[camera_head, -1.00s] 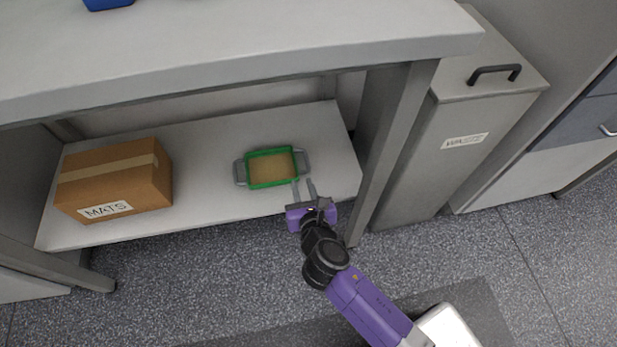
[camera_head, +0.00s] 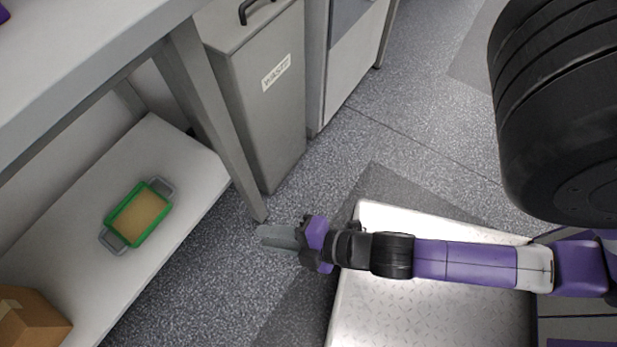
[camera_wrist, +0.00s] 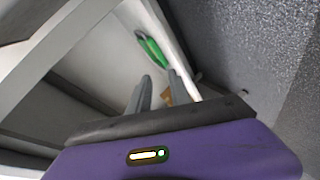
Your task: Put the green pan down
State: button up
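The green pan (camera_head: 138,217), with a tan inside and grey handles at both ends, rests flat on the lower shelf (camera_head: 172,165) under the bench. It also shows small and at an angle in the wrist view (camera_wrist: 151,46). My gripper (camera_head: 264,236) is out in front of the shelf, to the right of the pan and well apart from it. In the wrist view its two fingers (camera_wrist: 160,78) stand apart with nothing between them.
A cardboard box (camera_head: 28,322) sits on the shelf left of the pan. A bench leg (camera_head: 215,115) and a grey waste bin (camera_head: 262,115) stand beyond the shelf's right end. Speckled floor (camera_head: 215,265) lies clear in front.

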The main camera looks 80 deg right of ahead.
jog(key=s+d+r+m+t, duration=0.1)
jog(key=s+d+r+m, duration=0.1)
jog(key=s+r+m, duration=0.6)
notch_tip(320, 180, up, 6)
jog(key=m, duration=0.5)
jog(key=shift+s+f+t, duration=0.2)
jog(key=shift+f+t, duration=0.05)
jog(key=shift+t, duration=0.05)
notch_tip(320, 180, up, 27)
jog(key=p, duration=2.7)
jog(key=shift+f, duration=0.15)
jog(key=shift+c, duration=0.4)
